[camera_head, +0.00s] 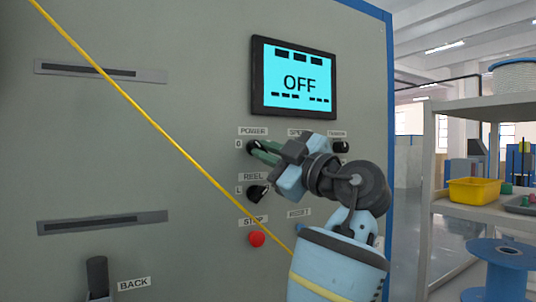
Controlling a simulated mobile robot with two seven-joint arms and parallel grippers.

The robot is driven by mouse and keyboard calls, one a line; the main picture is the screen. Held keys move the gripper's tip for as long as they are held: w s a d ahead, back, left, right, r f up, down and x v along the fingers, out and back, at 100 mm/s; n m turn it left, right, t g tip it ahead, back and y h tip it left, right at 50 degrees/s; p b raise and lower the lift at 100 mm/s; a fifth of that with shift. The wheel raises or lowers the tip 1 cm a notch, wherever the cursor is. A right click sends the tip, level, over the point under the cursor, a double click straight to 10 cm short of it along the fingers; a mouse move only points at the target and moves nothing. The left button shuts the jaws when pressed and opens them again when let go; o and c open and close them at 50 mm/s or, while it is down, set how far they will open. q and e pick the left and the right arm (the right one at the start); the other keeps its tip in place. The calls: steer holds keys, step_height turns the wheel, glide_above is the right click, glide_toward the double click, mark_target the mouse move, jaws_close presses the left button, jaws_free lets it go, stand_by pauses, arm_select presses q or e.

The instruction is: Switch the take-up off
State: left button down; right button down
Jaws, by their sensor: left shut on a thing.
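The take-up cabinet (190,120) is a grey panel with a blue edge. Its screen (294,79) is lit cyan and reads OFF. The black POWER knob (252,147) sits below the screen, with a 0 mark at its left. My left gripper (262,151) reaches in from the lower right, with its green fingers shut on the POWER knob. The fingers and the gripper body hide part of the knob and the control to its right. My right gripper is not in view.
The REEL knob (258,192) and the red STOP button (257,239) are below. A yellow cable (147,112) runs diagonally across the panel. A black lever (97,278) stands beside the BACK label. A shelf with a yellow bin (474,190) stands at right.

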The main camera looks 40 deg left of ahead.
arm_select(q)
steer(key=shift+r, duration=0.1)
steer(key=c, duration=1.5)
jaws_free()
steer(key=shift+d, duration=0.1)
steer(key=b+v, duration=0.1)
steer(key=v, duration=0.6)
steer(key=shift+s+d+f, duration=0.1)
steer(key=shift+d+f, duration=0.1)
steer(key=shift+d, duration=0.15)
